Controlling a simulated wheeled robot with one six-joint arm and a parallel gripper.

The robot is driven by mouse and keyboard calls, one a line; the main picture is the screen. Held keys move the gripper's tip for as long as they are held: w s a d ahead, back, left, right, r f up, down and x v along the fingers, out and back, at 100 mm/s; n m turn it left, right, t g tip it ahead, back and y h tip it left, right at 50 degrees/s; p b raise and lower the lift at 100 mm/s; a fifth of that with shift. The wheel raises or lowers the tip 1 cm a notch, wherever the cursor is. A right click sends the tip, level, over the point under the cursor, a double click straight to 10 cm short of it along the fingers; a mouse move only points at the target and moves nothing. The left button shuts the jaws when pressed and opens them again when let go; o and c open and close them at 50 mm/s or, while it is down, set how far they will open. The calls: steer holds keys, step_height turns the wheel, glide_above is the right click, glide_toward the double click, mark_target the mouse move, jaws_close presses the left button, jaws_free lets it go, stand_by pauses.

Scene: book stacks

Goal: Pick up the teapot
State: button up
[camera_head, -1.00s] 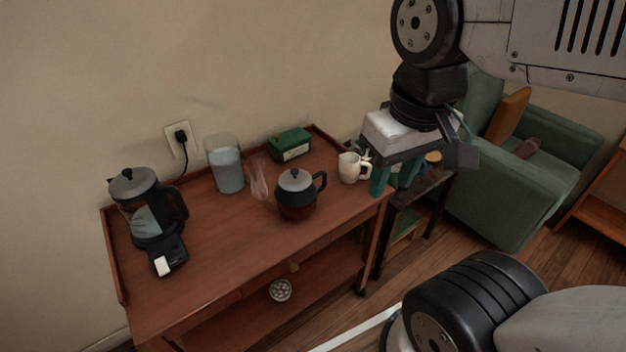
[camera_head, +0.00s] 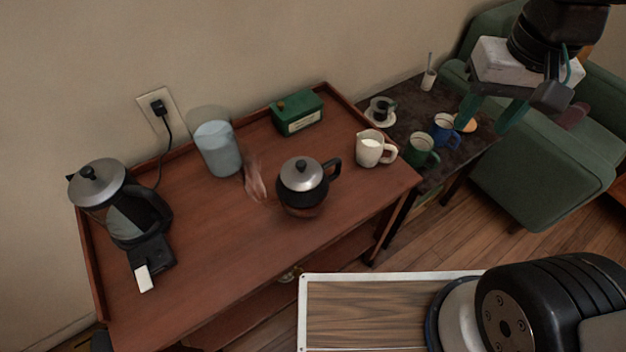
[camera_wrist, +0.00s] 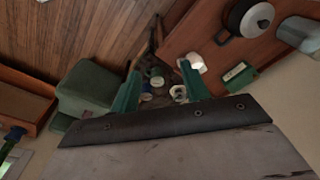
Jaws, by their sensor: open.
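The teapot (camera_head: 303,184) is dark and round with a silver lid, a black knob and a black handle on its right. It stands upright on the wooden sideboard (camera_head: 215,262), right of centre. In the wrist view the teapot (camera_wrist: 250,17) shows near the top right. My gripper (camera_head: 497,112) has green fingers. It is open and empty, above the dark side table and well to the right of the teapot, not touching it. In the wrist view my gripper (camera_wrist: 157,88) has its fingers apart, with the side table's cups beyond them.
A white jug (camera_head: 371,150) stands right of the teapot. A glass container (camera_head: 218,150), a green box (camera_head: 298,112) and an electric kettle (camera_head: 120,210) share the sideboard. Several cups, including a blue mug (camera_head: 444,131), stand on the dark side table (camera_head: 400,95). A green armchair (camera_head: 545,170) is at right.

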steer(key=w+a+f, duration=0.4)
steer(key=w+f, duration=0.1)
steer(key=w, duration=0.1)
steer(key=m+g, duration=0.1)
steer(key=m, duration=0.2)
glide_above(336, 172)
steer(key=f, duration=1.8)
steer(key=shift+w+d, duration=0.2)
steer(key=shift+w, duration=0.05)
step_height(336, 172, down, 8)
steer(key=shift+w+a+r, duration=0.1)
steer(key=shift+r, duration=0.05)
jaws_close()
steer(key=shift+r, duration=0.1)
